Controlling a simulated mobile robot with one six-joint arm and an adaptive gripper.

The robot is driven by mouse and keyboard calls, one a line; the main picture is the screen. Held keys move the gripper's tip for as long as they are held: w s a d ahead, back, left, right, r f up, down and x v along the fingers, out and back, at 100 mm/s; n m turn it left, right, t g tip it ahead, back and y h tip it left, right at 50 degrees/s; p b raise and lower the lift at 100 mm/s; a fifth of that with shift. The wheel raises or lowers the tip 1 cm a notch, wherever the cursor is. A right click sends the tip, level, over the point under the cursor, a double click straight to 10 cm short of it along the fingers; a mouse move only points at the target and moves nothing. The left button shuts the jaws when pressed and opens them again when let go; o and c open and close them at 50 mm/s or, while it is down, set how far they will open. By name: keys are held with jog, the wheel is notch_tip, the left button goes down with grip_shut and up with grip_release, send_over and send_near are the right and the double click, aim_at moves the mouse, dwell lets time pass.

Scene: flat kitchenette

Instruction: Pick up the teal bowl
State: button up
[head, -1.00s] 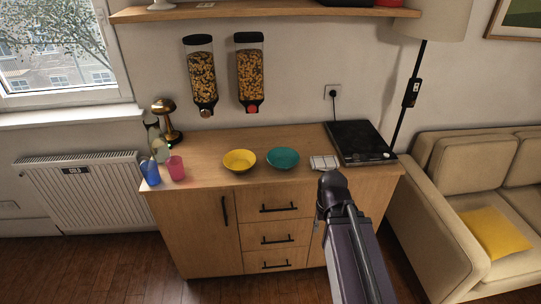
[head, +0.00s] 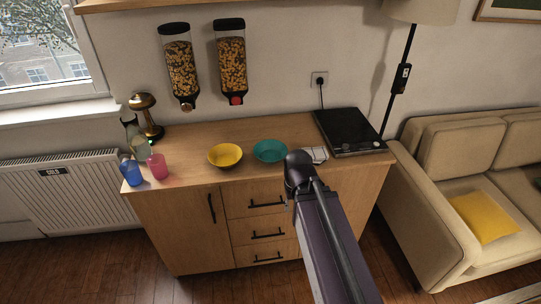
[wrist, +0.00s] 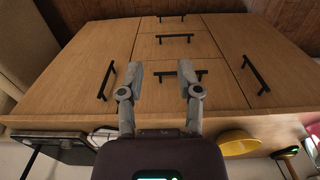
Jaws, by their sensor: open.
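The teal bowl (head: 270,151) sits on the wooden cabinet top (head: 190,153), between the yellow bowl (head: 225,155) and a small white item (head: 316,154). My arm's dark elbow-like joint shows just right of the teal bowl in the head view and slightly covers its right edge. My gripper (wrist: 163,75) is open and empty in the wrist view, in front of the cabinet's drawers. Its fingers are not visible in the head view. The teal bowl cannot be made out in the wrist view, where my gripper body covers the middle of the cabinet edge.
A blue cup (head: 131,172) and a pink cup (head: 157,166) stand at the left front of the top. A black hob (head: 350,133) is at the right. Cereal dispensers (head: 231,62) hang above. A sofa (head: 440,190) stands right of the cabinet.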

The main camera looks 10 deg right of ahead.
jog(key=shift+w+f, duration=0.1)
jog(key=w+a+f+n+t+h+b, duration=0.2)
jog(key=w+f+n+h+b, duration=0.2)
jog(key=w+n+h+b, duration=0.6)
jog(key=w+a+r+n+t+h+b, duration=0.2)
jog(key=w+a+r+n+t+b, duration=0.1)
jog(key=w+a+n+t, duration=0.2)
jog(key=w+a+n, duration=0.2)
jog(key=w+a, duration=0.2)
jog(key=w, duration=0.2)
jog(key=shift+r, duration=0.35)
jog(key=b+x, duration=0.2)
jog(key=x, duration=0.4)
jog(key=shift+w+d+f, duration=0.2)
jog(key=shift+d, duration=0.1)
jog(key=shift+b+x, duration=0.45)
jog(key=shift+x, duration=0.4)
